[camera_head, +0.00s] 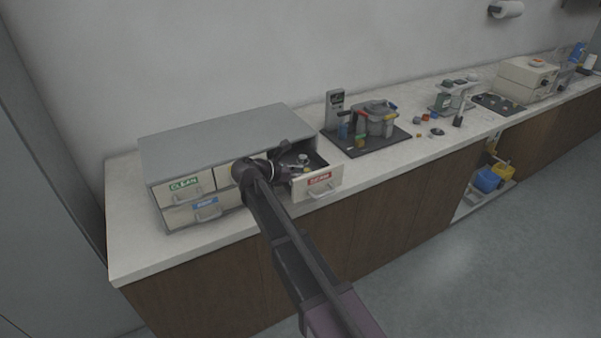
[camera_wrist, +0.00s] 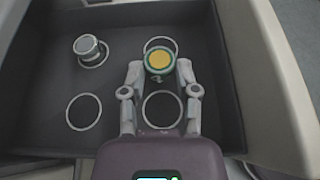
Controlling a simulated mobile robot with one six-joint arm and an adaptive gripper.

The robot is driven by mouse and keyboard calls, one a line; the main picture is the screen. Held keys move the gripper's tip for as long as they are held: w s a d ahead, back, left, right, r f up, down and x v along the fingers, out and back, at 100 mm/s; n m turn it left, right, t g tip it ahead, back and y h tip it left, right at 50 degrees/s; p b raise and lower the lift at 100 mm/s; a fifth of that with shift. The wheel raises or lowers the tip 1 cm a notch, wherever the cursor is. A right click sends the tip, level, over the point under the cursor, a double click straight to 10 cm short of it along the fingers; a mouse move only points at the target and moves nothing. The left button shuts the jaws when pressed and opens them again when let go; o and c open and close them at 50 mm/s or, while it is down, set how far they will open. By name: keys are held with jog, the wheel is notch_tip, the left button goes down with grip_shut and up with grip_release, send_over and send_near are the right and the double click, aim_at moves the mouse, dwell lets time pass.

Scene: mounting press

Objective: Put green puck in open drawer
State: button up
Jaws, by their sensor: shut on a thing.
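The open drawer (camera_head: 319,186) with a red label sticks out at the right of the grey cabinet. The wrist view looks down into its dark inside (camera_wrist: 122,75), which has several ringed round places. My gripper (camera_wrist: 159,70) is over the drawer, shut on the green puck (camera_wrist: 158,62), which has a yellow top and a green rim. The puck overlaps the near edge of the upper right ring; whether it touches the drawer floor I cannot tell. In the head view my gripper (camera_head: 287,156) is dark and small, and the puck is not clear.
A silver-topped grey piece (camera_wrist: 88,48) stands in the upper left ring. The lower left ring (camera_wrist: 84,112) and lower right ring (camera_wrist: 162,110) are empty. The grey cabinet (camera_head: 225,140) has other closed drawers. A mounting press (camera_head: 375,118) stands on the counter to the right.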

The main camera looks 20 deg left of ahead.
jog(key=o, duration=0.9)
jog(key=shift+f, duration=0.2)
jog(key=shift+o, duration=0.2)
jog(key=shift+r, duration=0.1)
jog(key=shift+w+a+r+p, duration=0.2)
jog(key=shift+r+p, duration=0.3)
jog(key=shift+p, duration=0.25)
jog(key=p+v, duration=0.4)
jog(key=v, duration=0.8)
jog(key=shift+d, duration=0.1)
